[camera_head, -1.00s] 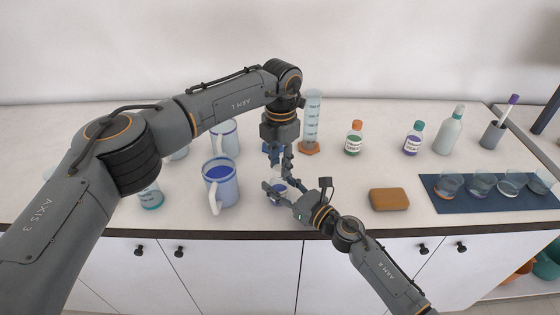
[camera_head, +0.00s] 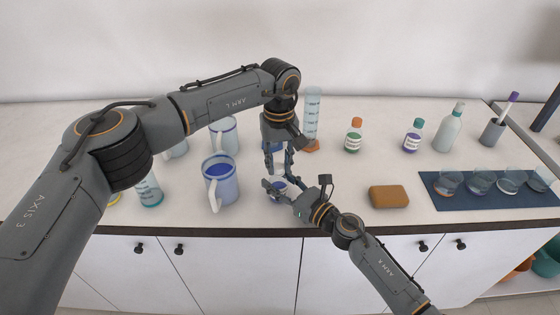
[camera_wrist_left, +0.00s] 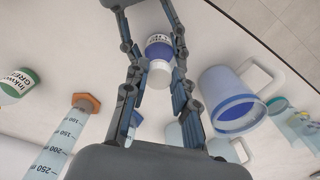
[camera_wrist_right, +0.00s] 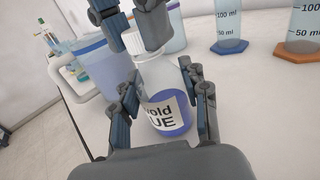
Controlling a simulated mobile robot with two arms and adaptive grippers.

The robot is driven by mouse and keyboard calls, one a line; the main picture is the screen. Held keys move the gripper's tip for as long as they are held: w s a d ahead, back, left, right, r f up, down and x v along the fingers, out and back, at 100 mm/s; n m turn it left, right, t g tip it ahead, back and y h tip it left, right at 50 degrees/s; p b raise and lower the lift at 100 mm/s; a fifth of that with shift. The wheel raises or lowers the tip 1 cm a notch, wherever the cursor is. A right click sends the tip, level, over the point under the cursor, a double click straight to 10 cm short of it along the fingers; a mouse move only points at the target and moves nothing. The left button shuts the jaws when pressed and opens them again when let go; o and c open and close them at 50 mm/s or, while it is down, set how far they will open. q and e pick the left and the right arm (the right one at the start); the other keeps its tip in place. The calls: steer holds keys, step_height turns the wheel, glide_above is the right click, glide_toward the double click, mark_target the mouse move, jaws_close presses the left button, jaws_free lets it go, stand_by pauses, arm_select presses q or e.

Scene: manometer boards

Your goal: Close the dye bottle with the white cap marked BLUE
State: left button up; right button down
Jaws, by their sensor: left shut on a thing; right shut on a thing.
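The dye bottle (camera_wrist_right: 168,115), with blue dye and a white label partly reading BLUE, stands between the fingers of my right gripper (camera_head: 281,187), which is shut on it. It also shows in the head view (camera_head: 277,188). My left gripper (camera_head: 279,166) points down above the bottle and is shut on the white cap (camera_wrist_right: 155,32). In the left wrist view the cap (camera_wrist_left: 158,74) lines up roughly with the bottle (camera_wrist_left: 158,47). The cap's marking is not readable.
A mug of blue liquid (camera_head: 221,184) stands close left of the grippers. A measuring cylinder (camera_head: 311,118) stands behind them. A brown block (camera_head: 388,196), green-labelled bottle (camera_head: 353,137) and blue mat (camera_head: 450,203) with several glasses lie to the right.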

arm_select(q)
steer(key=m, duration=0.4)
steer(key=shift+a, duration=0.15)
steer(key=m, duration=0.4)
steer(key=shift+w, duration=0.1)
steer(key=o, duration=0.7)
steer(key=shift+r, duration=2.3)
steer(key=shift+c, duration=0.2)
